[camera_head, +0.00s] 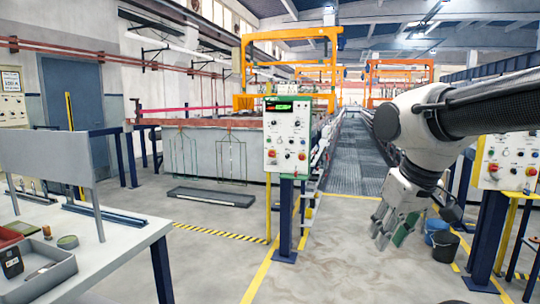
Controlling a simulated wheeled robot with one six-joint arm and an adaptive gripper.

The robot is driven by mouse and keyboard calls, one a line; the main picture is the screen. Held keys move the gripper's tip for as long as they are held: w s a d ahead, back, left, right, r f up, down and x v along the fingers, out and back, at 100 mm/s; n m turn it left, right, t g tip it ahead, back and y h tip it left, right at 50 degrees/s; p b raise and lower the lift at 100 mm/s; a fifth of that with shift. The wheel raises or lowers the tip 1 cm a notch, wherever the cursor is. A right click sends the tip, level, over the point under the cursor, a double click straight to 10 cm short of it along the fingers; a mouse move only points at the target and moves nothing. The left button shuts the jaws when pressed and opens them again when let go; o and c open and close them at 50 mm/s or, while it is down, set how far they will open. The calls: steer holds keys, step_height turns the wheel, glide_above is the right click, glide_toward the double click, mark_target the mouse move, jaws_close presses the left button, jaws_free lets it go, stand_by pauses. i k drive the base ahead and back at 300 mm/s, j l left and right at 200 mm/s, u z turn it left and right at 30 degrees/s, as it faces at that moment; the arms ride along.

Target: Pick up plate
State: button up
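My gripper (384,238) hangs at the right, pointing down over the open floor. Its fingers sit close together in this view, and the gap between them is not clear. A thin green piece (404,230) shows right beside the fingers. I cannot tell whether it is a plate, whether it is held, or whether it lies behind the gripper. No other plate can be made out with certainty. Thin wire racks (230,158) hang in front of the tank at the middle left.
A white table (120,244) with a grey bin (60,276) stands at the left. A control panel on a post (287,140) stands in the middle. A dark tray (222,200) lies on the floor. Blue (436,225) and black (445,247) buckets stand at the right.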

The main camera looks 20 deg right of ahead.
mark_target(70, 199)
steer(key=i+j, duration=0.1)
steer(key=i, duration=0.6)
steer(key=i+z, duration=0.25)
steer(key=i, duration=0.3)
steer(key=i+j+z, duration=0.2)
steer(key=i, duration=0.35)
steer(key=i+j+z, duration=0.25)
steer(key=i, duration=0.3)
steer(key=i+l, duration=0.15)
steer(key=i, duration=0.7)
steer(key=i+u, duration=0.45)
steer(key=i+l+u, duration=0.1)
steer(key=u, duration=0.35)
steer(key=i+j+u, duration=0.1)
steer(key=u, duration=0.3)
steer(key=i+u, duration=0.3)
steer(key=u, duration=0.15)
steer(key=i+l+u, duration=0.1)
steer(key=u, duration=0.3)
steer(key=i+l+u, duration=0.1)
steer(key=i+u, duration=0.15)
steer(key=u, duration=0.15)
steer(key=i+l+u, duration=0.2)
steer(key=u, duration=0.25)
steer(key=i+l+u, duration=0.6)
steer(key=u, duration=0.15)
steer(key=i+l+u, duration=0.35)
steer(key=l, duration=0.15)
steer(key=k+j, duration=0.05)
